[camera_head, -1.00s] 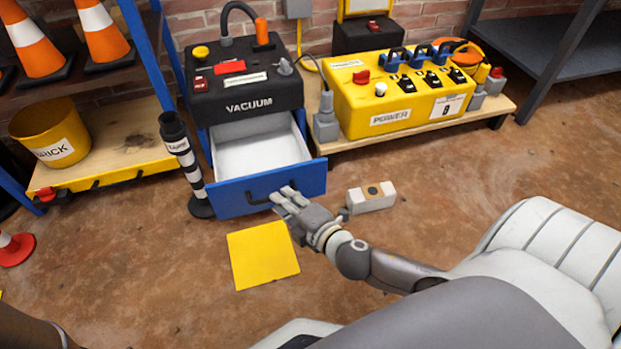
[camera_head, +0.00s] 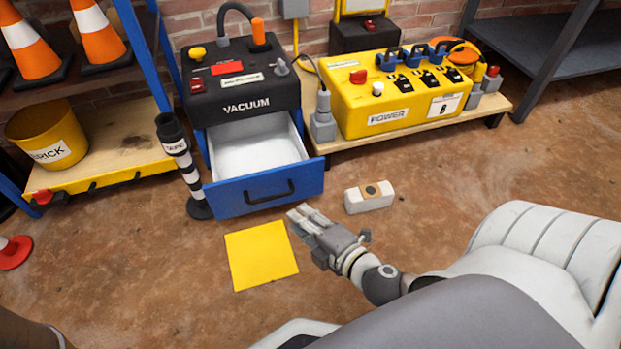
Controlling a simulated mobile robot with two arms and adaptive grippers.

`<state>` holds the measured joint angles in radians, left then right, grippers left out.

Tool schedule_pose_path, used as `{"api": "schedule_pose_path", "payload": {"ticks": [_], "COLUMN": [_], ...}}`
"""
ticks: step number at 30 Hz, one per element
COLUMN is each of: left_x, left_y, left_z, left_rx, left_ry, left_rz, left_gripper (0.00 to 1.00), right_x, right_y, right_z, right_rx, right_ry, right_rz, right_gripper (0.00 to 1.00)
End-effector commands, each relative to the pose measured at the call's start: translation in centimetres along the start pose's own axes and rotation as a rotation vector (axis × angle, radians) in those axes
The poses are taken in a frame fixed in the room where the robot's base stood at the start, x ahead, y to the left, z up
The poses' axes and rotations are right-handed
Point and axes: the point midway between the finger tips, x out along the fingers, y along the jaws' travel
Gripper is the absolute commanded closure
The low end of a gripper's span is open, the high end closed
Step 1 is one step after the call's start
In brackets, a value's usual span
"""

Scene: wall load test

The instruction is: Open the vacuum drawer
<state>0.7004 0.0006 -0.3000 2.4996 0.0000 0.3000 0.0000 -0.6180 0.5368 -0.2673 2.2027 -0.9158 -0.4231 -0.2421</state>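The vacuum unit (camera_head: 245,88) is a black box marked VACUUM on a blue frame. Its blue-fronted drawer (camera_head: 225,199) is pulled out below it, and the white inside (camera_head: 258,153) shows empty. A dark handle (camera_head: 270,193) is on the drawer front. My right gripper (camera_head: 298,214) is just in front of and below the drawer's right part, apart from the handle and holding nothing that I can see. Its fingers lie close together at this angle, so their opening is unclear. My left gripper is out of view.
A yellow floor mat (camera_head: 261,256) lies left of my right gripper. A white block (camera_head: 369,198) lies to its right. A black-and-white post (camera_head: 186,170) stands by the drawer's left side. The yellow power box (camera_head: 395,97) sits on a low wooden platform at right.

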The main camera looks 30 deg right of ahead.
Motion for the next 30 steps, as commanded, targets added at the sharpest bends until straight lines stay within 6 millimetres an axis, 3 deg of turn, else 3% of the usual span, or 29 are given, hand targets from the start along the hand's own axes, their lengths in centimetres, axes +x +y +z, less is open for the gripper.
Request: {"api": "schedule_pose_path", "payload": {"ticks": [10,30], "left_x": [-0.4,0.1], "left_y": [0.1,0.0], "left_z": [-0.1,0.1], "left_rx": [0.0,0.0], "left_ry": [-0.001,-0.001], "left_rz": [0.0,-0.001], "left_gripper": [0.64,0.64], "right_x": [-2.1,-2.2], "right_y": [-0.2,-0.3], "right_z": [0.1,0.0], "right_rx": [0.001,0.004], "right_ry": [-0.001,0.001], "right_rz": [0.0,-0.001], "right_gripper": [0.79,0.79]}}
